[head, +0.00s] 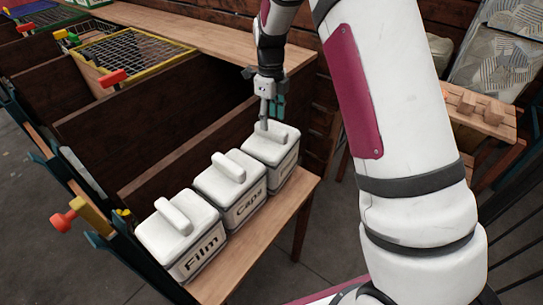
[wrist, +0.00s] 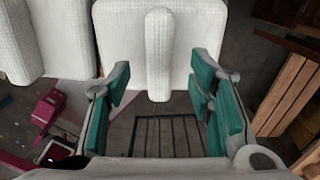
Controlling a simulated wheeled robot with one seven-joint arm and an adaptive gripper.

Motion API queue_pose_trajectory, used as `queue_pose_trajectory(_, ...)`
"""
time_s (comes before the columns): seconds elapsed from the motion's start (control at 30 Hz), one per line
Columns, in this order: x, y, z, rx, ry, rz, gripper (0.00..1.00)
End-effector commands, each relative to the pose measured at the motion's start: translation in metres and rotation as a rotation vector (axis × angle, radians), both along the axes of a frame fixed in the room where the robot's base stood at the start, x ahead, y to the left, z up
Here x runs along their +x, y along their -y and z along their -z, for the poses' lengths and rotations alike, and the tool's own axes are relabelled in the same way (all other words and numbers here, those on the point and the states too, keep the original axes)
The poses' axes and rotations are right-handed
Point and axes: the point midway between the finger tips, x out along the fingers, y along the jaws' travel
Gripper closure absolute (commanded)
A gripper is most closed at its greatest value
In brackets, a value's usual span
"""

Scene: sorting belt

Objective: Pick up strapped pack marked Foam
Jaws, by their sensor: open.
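Three white packs with raised strap handles stand in a row on a wooden ledge. The farthest pack (head: 271,148) has a label on its front too small and slanted to read; the others read Caps and Film, so this may be the Foam pack. My gripper (head: 271,112) is directly above it, pointing down. In the wrist view, the same pack (wrist: 203,22) lies ahead, and its handle (wrist: 159,55) sits between the open green-padded fingers, with a gap on each side. The fingers are not closed on it.
The Caps pack (head: 230,186) stands close beside it, and the Film pack (head: 182,235) is nearest the front. A dark wooden board (head: 150,125) runs behind the row. A wooden table with blocks (head: 482,115) is at the right.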

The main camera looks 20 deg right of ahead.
Motion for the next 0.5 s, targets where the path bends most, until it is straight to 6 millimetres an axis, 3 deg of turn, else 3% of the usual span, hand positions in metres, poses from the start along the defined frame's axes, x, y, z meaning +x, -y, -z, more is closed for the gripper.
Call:
queue_pose_trajectory(0.3,-0.003,0.001,0.042,0.000,-0.003,0.001,0.52)
queue_pose_trajectory(0.5,-0.001,0.001,0.047,0.001,-0.001,0.000,0.52)
